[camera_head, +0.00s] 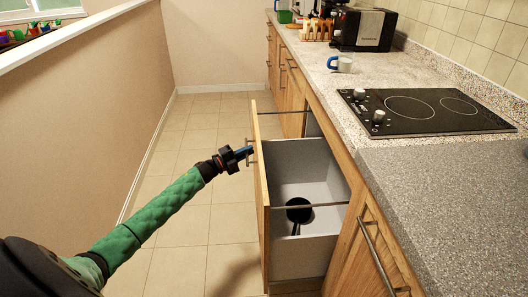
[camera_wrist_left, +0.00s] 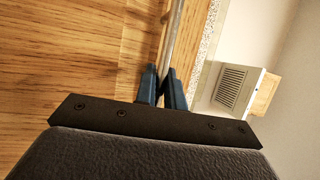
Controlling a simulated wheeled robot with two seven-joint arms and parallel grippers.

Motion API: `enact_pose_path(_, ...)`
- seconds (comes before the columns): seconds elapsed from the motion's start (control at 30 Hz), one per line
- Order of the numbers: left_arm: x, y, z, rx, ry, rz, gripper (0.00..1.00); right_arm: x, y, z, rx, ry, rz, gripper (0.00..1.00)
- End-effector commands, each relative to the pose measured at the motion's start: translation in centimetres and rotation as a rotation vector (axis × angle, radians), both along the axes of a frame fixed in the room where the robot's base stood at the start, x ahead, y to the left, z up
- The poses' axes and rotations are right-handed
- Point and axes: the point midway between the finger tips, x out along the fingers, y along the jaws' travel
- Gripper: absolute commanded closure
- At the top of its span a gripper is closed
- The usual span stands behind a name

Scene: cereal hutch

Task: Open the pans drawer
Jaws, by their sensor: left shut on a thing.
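The pans drawer (camera_head: 283,262) stands pulled well out of the counter front, its grey inside showing. A dark pan (camera_head: 298,211) lies on its floor. My left gripper (camera_head: 247,152) is in front of the drawer's wooden face and shut on the metal handle (camera_head: 254,152). In the left wrist view the two blue fingers (camera_wrist_left: 162,85) close around the handle bar (camera_wrist_left: 172,40), beside the wooden drawer front (camera_wrist_left: 80,60). The right gripper is not in view.
The counter (camera_head: 440,190) with a black hob (camera_head: 420,110) runs along the right; a mug (camera_head: 341,64) and a black appliance (camera_head: 365,28) stand farther back. Another drawer handle (camera_head: 375,250) is nearer me. Tiled floor (camera_head: 215,130) lies clear between drawer and left wall.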

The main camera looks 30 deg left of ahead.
Motion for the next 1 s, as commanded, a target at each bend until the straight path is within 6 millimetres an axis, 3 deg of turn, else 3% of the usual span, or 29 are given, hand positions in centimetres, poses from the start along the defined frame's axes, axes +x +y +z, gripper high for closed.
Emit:
enact_pose_path(0.3, -2.3, 3.3, -0.2, 0.000, 0.002, 0.000, 1.00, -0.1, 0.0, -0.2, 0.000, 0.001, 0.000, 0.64)
enact_pose_path(0.8, -2.7, 3.9, -0.2, 0.000, 0.001, 0.000, 1.00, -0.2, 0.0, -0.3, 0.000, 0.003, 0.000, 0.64)
enact_pose_path(0.83, -2.7, 3.8, -0.2, 0.000, 0.001, 0.000, 0.87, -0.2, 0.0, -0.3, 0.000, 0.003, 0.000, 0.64)
enact_pose_path(0.93, -2.7, 3.8, -0.1, 0.000, 0.001, 0.000, 0.68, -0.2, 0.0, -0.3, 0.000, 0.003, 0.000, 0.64)
enact_pose_path(1.0, -2.6, 3.9, -0.1, 0.000, 0.001, 0.000, 0.68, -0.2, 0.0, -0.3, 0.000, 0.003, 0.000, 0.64)
